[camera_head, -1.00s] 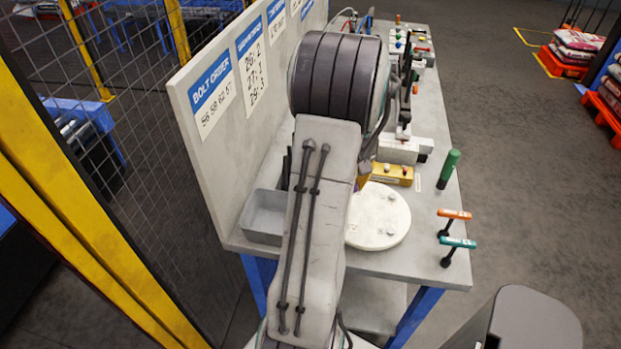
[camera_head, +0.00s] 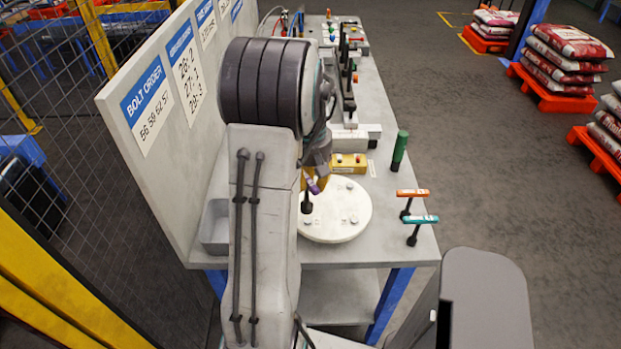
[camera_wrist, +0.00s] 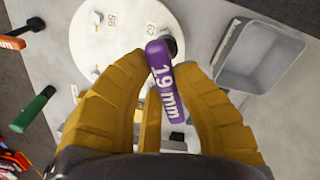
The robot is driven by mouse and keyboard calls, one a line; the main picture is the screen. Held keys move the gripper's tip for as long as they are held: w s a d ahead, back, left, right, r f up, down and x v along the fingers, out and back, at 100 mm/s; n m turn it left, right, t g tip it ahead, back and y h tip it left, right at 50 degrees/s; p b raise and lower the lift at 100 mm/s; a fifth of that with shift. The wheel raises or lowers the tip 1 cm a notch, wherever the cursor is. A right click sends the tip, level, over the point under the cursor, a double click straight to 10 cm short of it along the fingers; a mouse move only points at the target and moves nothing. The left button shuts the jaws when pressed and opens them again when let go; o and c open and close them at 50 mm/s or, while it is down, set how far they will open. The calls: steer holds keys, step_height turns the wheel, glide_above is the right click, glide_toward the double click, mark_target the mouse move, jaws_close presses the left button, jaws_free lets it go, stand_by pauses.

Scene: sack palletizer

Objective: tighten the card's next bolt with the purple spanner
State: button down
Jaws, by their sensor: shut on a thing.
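My gripper (camera_wrist: 163,82) is shut on the purple spanner (camera_wrist: 166,85), whose handle reads 19 mm. In the head view my gripper (camera_head: 319,172) is partly hidden by my arm, and the spanner's dark shaft (camera_head: 307,204) points down over the left part of the round white plate (camera_head: 335,232). In the wrist view the spanner's head is at the plate's edge beside the mark 62; whether it sits on a bolt there is hidden. A bolt (camera_wrist: 97,17) stands by the mark 56. The bolt order card (camera_head: 147,105) seems to read 56 59 62 57.
A grey bin (camera_wrist: 228,78) lies close beside the plate. Orange (camera_head: 413,193) and teal (camera_head: 418,219) handled tools stand at the bench's right edge, with a green one (camera_head: 399,150) behind. A yellow block (camera_head: 348,160) sits behind the plate. The upright board borders the left.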

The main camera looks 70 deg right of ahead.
mark_target(310, 206)
steer(key=shift+f+b, duration=0.4)
steer(key=shift+f, duration=0.55)
steer(key=shift+f+b, duration=1.65)
steer(key=shift+b, duration=0.1)
stand_by(2.2)
stand_by(0.5)
steer(key=m, duration=0.3)
steer(key=shift+a, duration=0.1)
steer(key=m, duration=0.3)
steer(key=shift+w+a+m+b, duration=0.1)
steer(key=shift+a+m+b, duration=0.05)
steer(key=shift+m+b, duration=0.2)
steer(key=m, duration=0.7)
steer(key=shift+w+a, duration=0.15)
steer(key=shift+w, duration=0.1)
steer(key=shift+r, duration=0.15)
